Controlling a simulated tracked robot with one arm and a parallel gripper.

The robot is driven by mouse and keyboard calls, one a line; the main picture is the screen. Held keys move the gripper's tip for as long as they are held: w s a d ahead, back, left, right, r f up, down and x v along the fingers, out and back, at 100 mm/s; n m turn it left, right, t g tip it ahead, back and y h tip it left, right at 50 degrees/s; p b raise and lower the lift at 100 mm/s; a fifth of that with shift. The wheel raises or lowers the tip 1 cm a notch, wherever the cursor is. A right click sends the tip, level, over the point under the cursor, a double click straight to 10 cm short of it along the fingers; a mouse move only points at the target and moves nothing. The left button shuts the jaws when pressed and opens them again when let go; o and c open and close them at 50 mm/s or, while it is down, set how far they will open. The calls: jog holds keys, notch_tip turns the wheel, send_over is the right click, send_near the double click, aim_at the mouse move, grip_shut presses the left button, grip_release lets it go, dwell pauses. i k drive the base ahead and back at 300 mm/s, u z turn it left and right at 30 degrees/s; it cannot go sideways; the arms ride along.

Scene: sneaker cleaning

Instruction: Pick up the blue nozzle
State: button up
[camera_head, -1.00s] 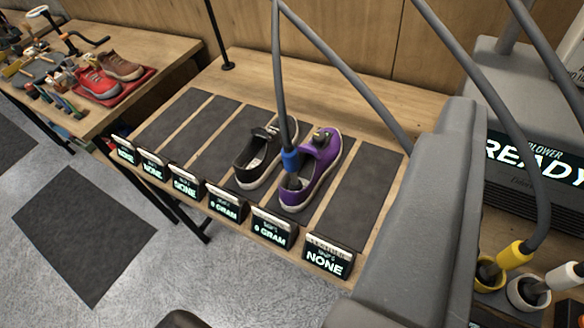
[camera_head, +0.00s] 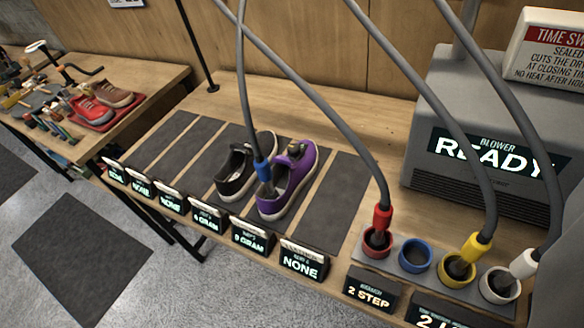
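The blue nozzle (camera_head: 262,169) hangs at the end of a grey hose and points down into the opening of the purple sneaker (camera_head: 290,183). Its tip is hidden inside the shoe. The purple sneaker stands on a dark mat beside a black sneaker (camera_head: 240,172). The blue ring holder (camera_head: 415,256) in the rack at the right is empty. My gripper's fingers do not show; only a grey part, probably of my arm, shows at the lower right edge.
Red (camera_head: 382,219), yellow (camera_head: 475,247) and white (camera_head: 523,264) nozzles stand in the rack, their hoses rising above the bench. The blower (camera_head: 480,150) reading READY is behind. Small display signs line the front edge. A side table (camera_head: 140,82) holds red and brown shoes.

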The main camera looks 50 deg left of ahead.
aim_at(261, 163)
jog(key=u, duration=0.05)
jog(key=k, duration=0.85)
jog(key=u, duration=0.5)
jog(key=i, duration=1)
jog(key=z, duration=0.05)
